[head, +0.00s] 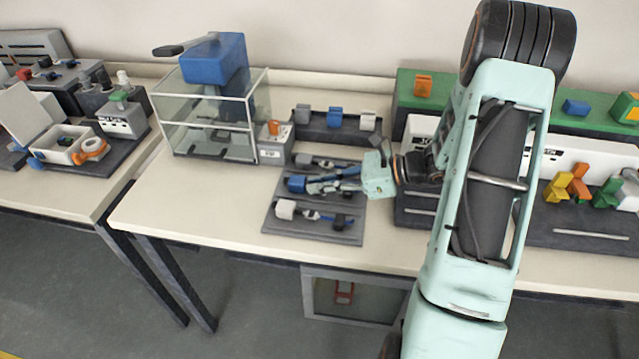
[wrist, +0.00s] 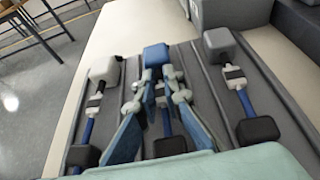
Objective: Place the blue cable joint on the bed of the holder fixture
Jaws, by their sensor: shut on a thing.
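The blue cable joint (head: 296,184) has a blue block at one end. It is in the middle of the dark grey tray, between two similar joints. In the wrist view its blue block (wrist: 156,54) shows just beyond my fingertips, with a dark end block (wrist: 170,146) nearer the camera. My gripper (head: 318,184) reaches in from the right. Its blue fingers (wrist: 158,88) are on either side of the joint's middle and shut on it. I cannot tell whether the joint is clear of the tray. I cannot tell for sure which unit is the holder fixture.
The dark tray (head: 272,226) also holds a white-ended joint (head: 285,209) and a grey-ended joint (head: 304,160). A glass-sided box (head: 178,128) with a blue top stands behind left. A small rack (head: 310,132) is behind. My arm hides part of the units at right.

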